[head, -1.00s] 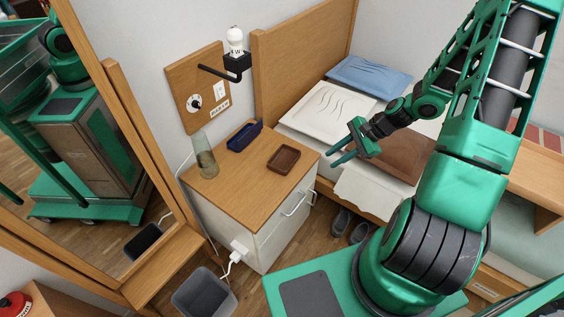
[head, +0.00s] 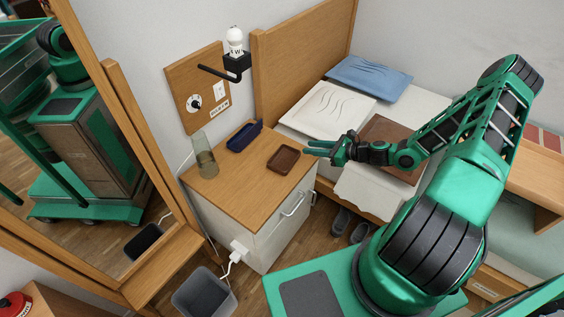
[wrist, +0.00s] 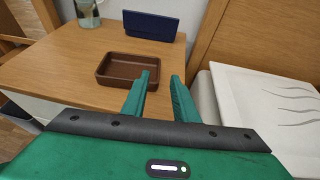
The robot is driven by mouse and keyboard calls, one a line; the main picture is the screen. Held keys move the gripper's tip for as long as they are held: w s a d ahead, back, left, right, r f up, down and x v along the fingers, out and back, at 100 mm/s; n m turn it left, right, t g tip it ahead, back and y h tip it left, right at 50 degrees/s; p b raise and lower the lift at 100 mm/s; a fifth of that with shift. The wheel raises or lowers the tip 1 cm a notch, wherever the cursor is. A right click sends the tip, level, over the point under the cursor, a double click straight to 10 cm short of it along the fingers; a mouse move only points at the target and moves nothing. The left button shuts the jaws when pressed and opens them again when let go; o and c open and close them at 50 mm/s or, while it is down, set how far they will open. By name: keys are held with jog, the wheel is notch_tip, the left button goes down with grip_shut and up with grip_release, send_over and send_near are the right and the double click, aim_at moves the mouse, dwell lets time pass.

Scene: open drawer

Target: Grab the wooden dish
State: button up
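The wooden dish (head: 283,158) is a small dark brown rectangular tray with a raised rim. It lies on the top of the nightstand (head: 236,192), near its right edge. In the wrist view the dish (wrist: 124,70) sits just beyond and left of my fingertips. My gripper (head: 308,147) is to the right of the dish in the head view, close to it but apart. In the wrist view my gripper (wrist: 162,75) shows two green fingers with a gap between them. It is open and empty.
The headboard (head: 290,60) and a white pillow (head: 326,108) on the bed are to the right. A bin (head: 204,294) stands on the floor.

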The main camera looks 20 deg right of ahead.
aim_at(284, 160)
jog(key=x, duration=0.4)
jog(key=f+x, duration=0.1)
jog(key=x, duration=0.3)
grip_shut()
